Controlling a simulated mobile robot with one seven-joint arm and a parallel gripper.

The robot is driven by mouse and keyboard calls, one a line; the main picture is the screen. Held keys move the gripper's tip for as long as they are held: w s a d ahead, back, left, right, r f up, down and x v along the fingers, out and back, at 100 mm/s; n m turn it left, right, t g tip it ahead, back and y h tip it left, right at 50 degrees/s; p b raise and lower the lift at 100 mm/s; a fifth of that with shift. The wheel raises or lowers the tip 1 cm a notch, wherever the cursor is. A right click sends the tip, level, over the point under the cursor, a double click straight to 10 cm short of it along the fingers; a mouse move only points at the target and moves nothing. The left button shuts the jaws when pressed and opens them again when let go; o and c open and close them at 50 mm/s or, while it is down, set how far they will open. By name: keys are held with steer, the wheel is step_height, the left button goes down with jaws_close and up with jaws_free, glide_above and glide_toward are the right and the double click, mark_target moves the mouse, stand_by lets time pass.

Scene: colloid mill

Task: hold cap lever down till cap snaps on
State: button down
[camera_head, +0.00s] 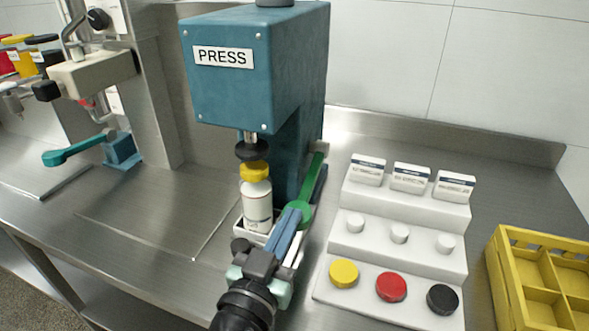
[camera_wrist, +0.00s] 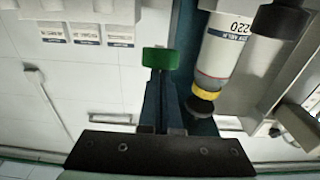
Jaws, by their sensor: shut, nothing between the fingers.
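The teal press (camera_head: 228,80) stands at the back of the counter. Its black pressing pad (camera_head: 252,151) is right over the yellow cap (camera_head: 255,171) and seems to meet it. The cap sits on an upright white bottle (camera_head: 257,206) in a small white holder. In the wrist view, the bottle (camera_wrist: 226,48), yellow cap (camera_wrist: 208,88) and black pad (camera_wrist: 200,107) are in line. The lever has a green end (camera_head: 304,212), also in the wrist view (camera_wrist: 161,58). My gripper (camera_head: 294,215) is shut and empty, its fingertips at the green end. Exact contact is hidden.
A white stepped stand (camera_head: 398,267) to the right holds labelled boxes, white knobs and yellow, red and black caps. A yellow crate (camera_head: 513,246) stands at the far right. Another device with a green handle (camera_head: 80,149) is at left. The steel counter is clear left of the bottle.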

steer(key=shift+w+f+b, duration=0.15)
steer(key=shift+f+b, duration=0.6)
steer(key=shift+b, duration=0.1)
stand_by(1.0)
stand_by(1.7)
